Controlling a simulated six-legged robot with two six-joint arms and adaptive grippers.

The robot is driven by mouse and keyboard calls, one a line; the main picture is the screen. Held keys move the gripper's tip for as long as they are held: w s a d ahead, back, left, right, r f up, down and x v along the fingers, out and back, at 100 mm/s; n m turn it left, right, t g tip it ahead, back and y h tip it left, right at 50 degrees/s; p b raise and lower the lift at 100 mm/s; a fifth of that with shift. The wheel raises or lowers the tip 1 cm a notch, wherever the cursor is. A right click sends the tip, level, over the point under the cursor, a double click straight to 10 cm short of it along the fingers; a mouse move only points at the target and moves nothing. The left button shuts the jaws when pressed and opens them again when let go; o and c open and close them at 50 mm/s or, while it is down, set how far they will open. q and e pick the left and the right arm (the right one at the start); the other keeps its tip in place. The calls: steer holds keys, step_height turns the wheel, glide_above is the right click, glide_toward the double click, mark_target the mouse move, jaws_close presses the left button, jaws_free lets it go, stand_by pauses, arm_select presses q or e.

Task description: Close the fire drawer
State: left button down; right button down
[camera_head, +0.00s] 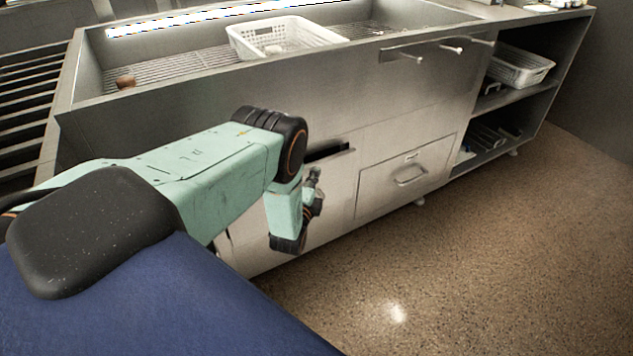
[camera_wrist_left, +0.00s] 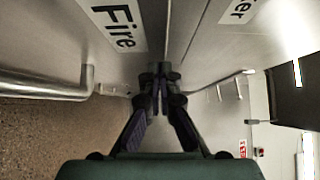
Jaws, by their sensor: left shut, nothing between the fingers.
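The fire drawer is the lower drawer front (camera_head: 385,190) in the metal counter. It has a bar handle (camera_head: 410,178) and a small label above it. The black "Fire" label (camera_wrist_left: 118,25) reads clearly in the left wrist view, with a bar handle (camera_wrist_left: 45,90) at left. I cannot tell whether the front is flush or stands slightly out. My left gripper (camera_head: 315,183) is to the left of this drawer, in front of the cabinet. In the left wrist view its fingers (camera_wrist_left: 160,72) are together and empty, close to the metal fronts. My right gripper is not in view.
A front above has a label ending "ter" (camera_wrist_left: 240,8). The counter top (camera_head: 180,85) holds a white perforated basket (camera_head: 240,45). Open shelves (camera_head: 510,95) at right hold another basket (camera_head: 520,70). A dark slot (camera_head: 328,153) shows behind my gripper. The speckled floor (camera_head: 480,260) is clear.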

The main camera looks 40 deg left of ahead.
arm_select(q)
steer(key=shift+a, duration=0.1)
steer(key=shift+w+a+b, duration=0.25)
steer(key=shift+a, duration=0.35)
steer(key=shift+w+a+b, duration=0.2)
steer(key=shift+a+b, duration=0.05)
steer(key=shift+a, duration=0.35)
steer(key=shift+f, duration=0.1)
steer(key=shift+d, duration=0.1)
